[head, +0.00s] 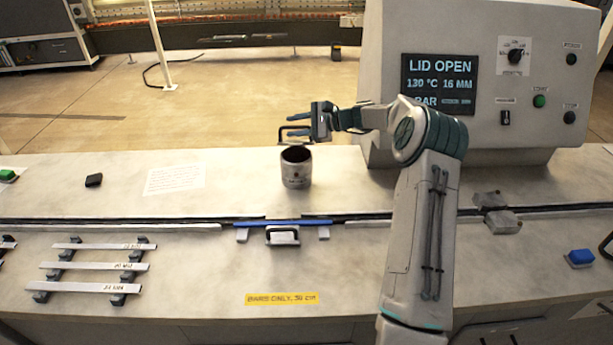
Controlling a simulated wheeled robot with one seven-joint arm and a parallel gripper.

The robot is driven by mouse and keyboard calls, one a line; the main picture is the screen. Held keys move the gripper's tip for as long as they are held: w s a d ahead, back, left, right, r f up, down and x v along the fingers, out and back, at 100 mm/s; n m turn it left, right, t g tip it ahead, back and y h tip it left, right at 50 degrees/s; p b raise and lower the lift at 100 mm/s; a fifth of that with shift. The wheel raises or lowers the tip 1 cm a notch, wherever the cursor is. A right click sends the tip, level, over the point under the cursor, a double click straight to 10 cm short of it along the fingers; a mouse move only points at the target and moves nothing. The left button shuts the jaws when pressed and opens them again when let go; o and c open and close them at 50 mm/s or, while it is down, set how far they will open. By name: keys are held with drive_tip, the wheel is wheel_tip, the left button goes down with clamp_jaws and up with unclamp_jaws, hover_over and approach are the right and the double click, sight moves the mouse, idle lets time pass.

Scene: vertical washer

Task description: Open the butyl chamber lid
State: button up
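A small grey cylinder (296,173) with a dark open top stands on the worktop, left of the control panel; it appears to be the butyl chamber. My gripper (297,125) is just above and behind its rim, pointing left. Its fingers look apart, with a gap between them. A thin dark edge or loop shows by the fingertips; I cannot tell whether it is the lid, its handle or part of the gripper. No separate lid shows clearly. The control panel display (440,84) reads LID OPEN, 130 °C, 16 MM.
The grey control housing (385,50) rises right of the chamber. A rail with a blue strip (283,223) and black-handled block (283,236) crosses the worktop in front. Spacer bars (97,267) lie front left. The worktop (230,195) left of the chamber is mostly clear.

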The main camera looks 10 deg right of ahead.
drive_tip(key=s+f+b, duration=0.2)
drive_tip(key=s+f, duration=0.1)
drive_tip(key=shift+s, duration=0.15)
drive_tip(key=shift+s+a+n+t, duration=0.1)
drive_tip(key=shift+s+n+t, duration=0.05)
drive_tip(key=shift+n+t, duration=0.15)
drive_tip(key=f+b, duration=0.1)
drive_tip(key=s+n+b, duration=0.1)
drive_tip(key=b, duration=0.1)
drive_tip(key=shift+a+f+n+t, duration=0.3)
drive_tip(key=shift+f+t, duration=0.05)
drive_tip(key=shift+t, duration=0.05)
drive_tip(key=b+v, duration=0.2)
drive_tip(key=v, duration=1.1)
drive_tip(key=s+a+r+n+g+h, duration=0.3)
drive_tip(key=s+a+g, duration=0.1)
drive_tip(key=s+a, duration=0.5)
drive_tip(key=shift+s+a+r+n, duration=0.4)
drive_tip(key=shift+s, duration=0.7)
drive_tip(key=shift+s+g, duration=0.1)
drive_tip(key=shift+g, duration=0.2)
